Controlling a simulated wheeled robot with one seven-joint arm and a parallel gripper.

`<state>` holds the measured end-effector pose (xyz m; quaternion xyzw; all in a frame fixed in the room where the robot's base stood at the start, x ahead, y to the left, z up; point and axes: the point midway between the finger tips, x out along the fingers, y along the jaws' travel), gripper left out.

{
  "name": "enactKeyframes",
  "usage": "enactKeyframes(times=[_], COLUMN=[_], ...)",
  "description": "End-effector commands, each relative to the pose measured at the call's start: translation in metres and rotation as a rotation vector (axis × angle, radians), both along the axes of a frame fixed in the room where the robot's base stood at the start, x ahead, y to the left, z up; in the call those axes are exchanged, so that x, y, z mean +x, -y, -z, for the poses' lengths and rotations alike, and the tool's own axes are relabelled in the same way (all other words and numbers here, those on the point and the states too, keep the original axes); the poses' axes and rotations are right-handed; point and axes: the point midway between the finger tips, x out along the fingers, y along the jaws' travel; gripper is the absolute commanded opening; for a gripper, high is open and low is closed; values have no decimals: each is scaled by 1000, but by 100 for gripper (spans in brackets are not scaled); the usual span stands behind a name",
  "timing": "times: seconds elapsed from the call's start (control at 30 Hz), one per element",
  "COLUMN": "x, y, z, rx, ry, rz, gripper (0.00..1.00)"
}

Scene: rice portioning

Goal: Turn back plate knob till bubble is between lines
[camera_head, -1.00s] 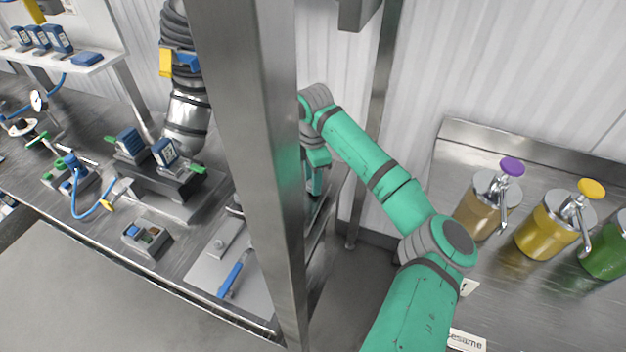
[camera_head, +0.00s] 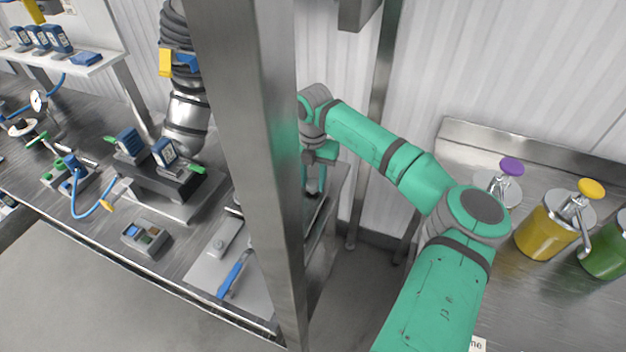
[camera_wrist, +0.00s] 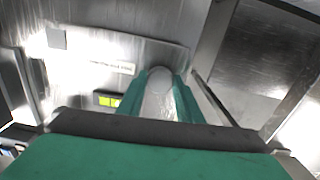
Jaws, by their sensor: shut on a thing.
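In the wrist view, the grey metal back plate knob (camera_wrist: 159,78) stands between the two green fingers of my gripper (camera_wrist: 158,98), which are shut on it. The yellow-green bubble level (camera_wrist: 107,101) with dark marks is just left of the fingers. It is too small to tell where the bubble sits against the lines. The metal plate (camera_wrist: 90,56) carries a small printed label (camera_wrist: 112,66). In the head view, my gripper (camera_head: 314,190) is low behind the steel post, and the knob and level cannot be made out.
A steel post (camera_head: 255,150) stands close left of my arm. The workbench (camera_head: 185,255) beyond it holds instruments and a blue-handled tool (camera_head: 233,275). At right, a counter holds pump containers, one with a yellow top (camera_head: 590,188).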

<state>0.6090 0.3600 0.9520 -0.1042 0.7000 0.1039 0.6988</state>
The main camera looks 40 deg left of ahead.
Motion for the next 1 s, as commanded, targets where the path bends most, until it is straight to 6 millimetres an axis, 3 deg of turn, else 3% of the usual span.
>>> enactKeyframes(times=[1.0], x=[2], y=[-1], z=[-2], rx=[1], ry=[6], rz=[-963], gripper=[10])
